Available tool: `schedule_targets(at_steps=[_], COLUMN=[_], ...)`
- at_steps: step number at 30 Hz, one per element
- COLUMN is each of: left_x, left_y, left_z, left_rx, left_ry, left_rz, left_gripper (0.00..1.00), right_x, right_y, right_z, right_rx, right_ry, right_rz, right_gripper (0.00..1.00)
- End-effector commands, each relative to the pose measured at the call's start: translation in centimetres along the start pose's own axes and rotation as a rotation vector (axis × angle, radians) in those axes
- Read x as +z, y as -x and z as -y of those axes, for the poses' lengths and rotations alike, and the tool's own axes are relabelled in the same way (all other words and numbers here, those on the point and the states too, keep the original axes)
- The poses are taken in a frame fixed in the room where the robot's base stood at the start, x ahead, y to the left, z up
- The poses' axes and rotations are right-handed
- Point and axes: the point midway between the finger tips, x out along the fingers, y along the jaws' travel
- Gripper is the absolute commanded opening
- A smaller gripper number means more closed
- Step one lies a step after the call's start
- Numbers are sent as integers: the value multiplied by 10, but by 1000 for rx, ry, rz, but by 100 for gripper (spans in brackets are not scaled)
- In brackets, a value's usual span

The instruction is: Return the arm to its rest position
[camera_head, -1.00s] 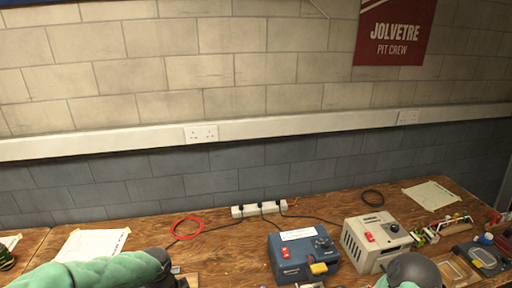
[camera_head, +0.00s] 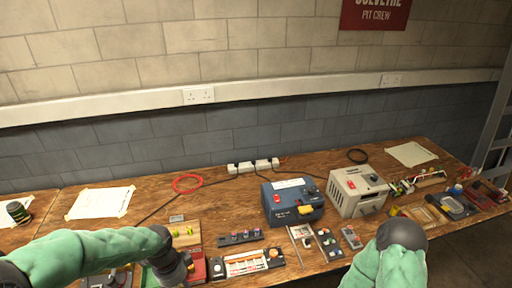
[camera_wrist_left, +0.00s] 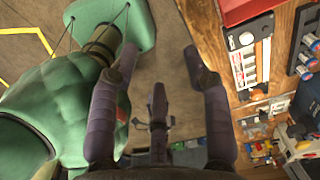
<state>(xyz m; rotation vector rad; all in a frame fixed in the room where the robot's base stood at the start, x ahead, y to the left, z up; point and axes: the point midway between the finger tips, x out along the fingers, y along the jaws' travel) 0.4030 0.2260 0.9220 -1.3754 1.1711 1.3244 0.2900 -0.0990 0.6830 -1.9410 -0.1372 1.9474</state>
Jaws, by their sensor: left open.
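My left arm (camera_head: 95,250) comes in from the left across the front of the bench and bends down at the dark wrist (camera_head: 165,262). Its fingertips are below the head view. In the left wrist view my left gripper (camera_wrist_left: 165,65) is open, with its dark fingers apart and nothing between them. It points down over the floor, beside the front edge of the bench. My right arm (camera_head: 385,262) shows at the bottom right of the head view; its gripper is out of frame.
The wooden bench (camera_head: 150,205) holds a blue charger (camera_head: 291,203), a beige charger (camera_head: 357,192), a power strip (camera_head: 252,167) and a red cable coil (camera_head: 187,183). A tray of parts (camera_head: 247,263) lies near the front edge. In the wrist view, bare floor (camera_wrist_left: 160,30) lies between the fingers.

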Motion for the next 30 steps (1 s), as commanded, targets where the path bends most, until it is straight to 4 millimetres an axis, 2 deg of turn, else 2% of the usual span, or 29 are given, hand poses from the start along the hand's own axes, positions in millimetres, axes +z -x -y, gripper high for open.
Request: schedule_targets(at_steps=[8,14,21,30], left_x=[-23,-47,-77,-93], left_y=[-42,-89,-156,-222], left_z=[-8,-22,-54,-105], left_rx=[30,75,155,231], left_ry=[169,395,805,1327], left_rz=[-74,-148,-224,-233], left_gripper=[49,49,49,49], right_x=[1,1,1,1], right_y=[0,0,0,0], right_z=[0,0,0,0], right_rx=[0,0,0,0], right_ry=[0,0,0,0], right_rz=[2,2,2,2], right_gripper=[56,56,56,56])
